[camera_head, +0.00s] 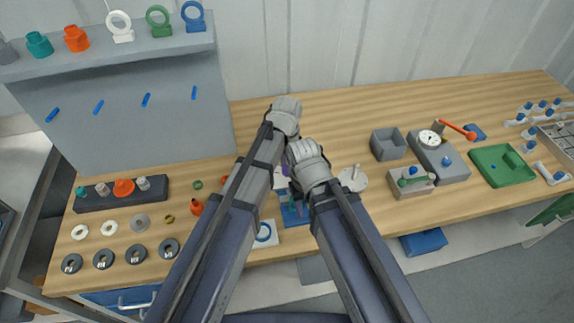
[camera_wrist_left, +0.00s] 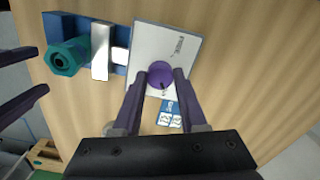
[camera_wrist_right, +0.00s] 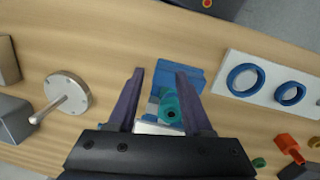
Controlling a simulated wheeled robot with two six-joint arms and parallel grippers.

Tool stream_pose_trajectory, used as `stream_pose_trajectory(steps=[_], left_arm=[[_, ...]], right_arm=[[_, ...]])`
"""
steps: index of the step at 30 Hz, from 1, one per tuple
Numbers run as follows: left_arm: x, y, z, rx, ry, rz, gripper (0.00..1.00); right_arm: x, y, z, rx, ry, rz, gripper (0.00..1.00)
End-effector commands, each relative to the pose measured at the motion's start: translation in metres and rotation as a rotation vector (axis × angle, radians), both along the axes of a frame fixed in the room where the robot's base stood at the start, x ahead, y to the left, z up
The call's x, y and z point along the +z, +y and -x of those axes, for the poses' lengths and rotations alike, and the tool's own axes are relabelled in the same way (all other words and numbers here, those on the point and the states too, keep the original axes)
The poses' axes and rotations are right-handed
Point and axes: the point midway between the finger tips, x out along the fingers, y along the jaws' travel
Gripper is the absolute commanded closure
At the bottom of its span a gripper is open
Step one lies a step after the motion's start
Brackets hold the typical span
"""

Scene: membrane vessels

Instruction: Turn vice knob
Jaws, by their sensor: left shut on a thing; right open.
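The blue vice (camera_head: 294,216) stands near the table's front edge, partly hidden by my arms in the head view. In the left wrist view its blue base (camera_wrist_left: 58,24) carries a teal hexagonal part (camera_wrist_left: 66,58) and a silver jaw (camera_wrist_left: 101,52). Beside it is a white panel (camera_wrist_left: 188,42) with small print and a round purple knob (camera_wrist_left: 160,73). My left gripper (camera_wrist_left: 159,74) is shut on this knob. My right gripper (camera_wrist_right: 161,72) is open, its fingers on either side of the vice's teal part (camera_wrist_right: 171,106); whether they touch it is unclear. The vice's blue block (camera_wrist_right: 180,73) lies beyond.
A white plate with blue rings (camera_wrist_right: 265,80) lies beside the vice. A round metal disc with a rod (camera_wrist_right: 68,92) is on the other side. A grey box (camera_head: 389,144) and a gauge block (camera_head: 440,157) stand to the right. The table's back middle is clear.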

Motion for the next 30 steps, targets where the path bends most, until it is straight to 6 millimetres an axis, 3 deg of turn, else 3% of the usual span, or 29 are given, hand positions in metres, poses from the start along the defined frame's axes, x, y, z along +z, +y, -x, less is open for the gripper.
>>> stream_pose_trajectory(steps=[16,17,24,30], left_arm=[[-0.0001,0.0000,0.0004,-0.022,0.001,0.000,1.00],[-0.0001,0.0000,0.0004,-0.022,0.001,0.000,0.56],[0.0000,0.0000,0.0002,-0.021,0.000,0.000,0.29],[0.0000,-0.0001,0.0001,-0.020,0.000,0.000,0.28]], right_arm=[[-0.0001,0.0000,0.0000,0.000,0.000,0.000,0.50],[-0.0001,0.0000,0.0000,0.000,0.000,0.000,0.50],[0.0000,0.0000,0.0000,0.000,0.000,0.000,0.50],[0.0000,0.0000,0.0000,0.000,0.000,0.000,0.50]])
